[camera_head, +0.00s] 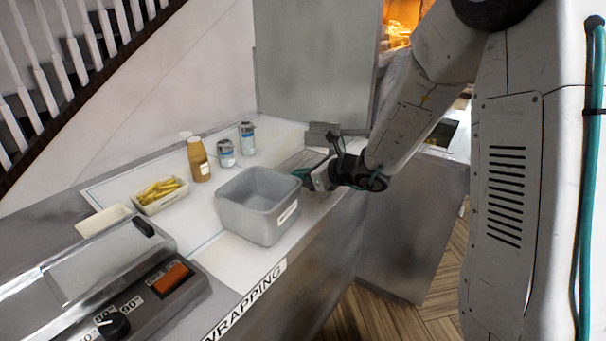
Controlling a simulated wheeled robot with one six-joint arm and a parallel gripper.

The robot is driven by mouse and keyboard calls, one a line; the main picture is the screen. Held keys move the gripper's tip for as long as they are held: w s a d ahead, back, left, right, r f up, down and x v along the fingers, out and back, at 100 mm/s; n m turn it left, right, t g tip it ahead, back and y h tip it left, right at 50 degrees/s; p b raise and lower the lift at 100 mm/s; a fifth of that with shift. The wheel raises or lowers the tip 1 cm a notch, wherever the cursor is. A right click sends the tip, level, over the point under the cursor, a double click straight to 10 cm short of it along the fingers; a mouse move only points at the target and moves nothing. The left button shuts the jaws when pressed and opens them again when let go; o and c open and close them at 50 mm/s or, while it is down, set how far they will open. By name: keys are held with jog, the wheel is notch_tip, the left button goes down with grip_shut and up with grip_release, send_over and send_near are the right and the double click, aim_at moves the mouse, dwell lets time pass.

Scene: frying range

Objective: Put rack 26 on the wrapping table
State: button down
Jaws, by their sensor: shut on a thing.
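A grey open-topped tub (261,205) with a white label on its front sits on, or just over, the white top of the wrapping table (205,252). The label is too small to read, so I cannot confirm the number 26. My gripper (309,177) reaches in from the right and is shut at the tub's right rim. The tub looks upright. Its underside and the exact contact of the fingers are hidden.
Behind the tub stand a brown bottle (199,160) and two cans (226,154) (247,138). A tray of fries (160,196) is to the left. A machine with a red switch (172,278) fills the front left. A grey panel (312,62) rises behind.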

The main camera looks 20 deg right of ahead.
jog(key=c, duration=1.5)
grip_release()
jog(key=shift+f, duration=0.1)
jog(key=shift+r, duration=0.2)
jog(key=v, duration=1.2)
jog(key=s+a+r+n+g, duration=0.2)
jog(key=s+a+n+g, duration=0.2)
jog(key=s+a+n, duration=0.3)
jog(key=s+a+r+n+g, duration=0.3)
jog(key=s+a+n+g, duration=0.1)
jog(key=s+n, duration=0.45)
jog(key=s+d+n+h, duration=0.2)
jog(key=s+n, duration=0.2)
jog(key=s+d+n+g+h, duration=0.1)
jog(key=s+d+n+h, duration=0.2)
jog(key=s+n, duration=0.1)
jog(key=s+d+n+h, duration=0.3)
jog(key=s+n, duration=0.2)
jog(key=shift+s+r+g, duration=0.2)
jog(key=shift+s+g, duration=0.05)
jog(key=shift+g, duration=0.05)
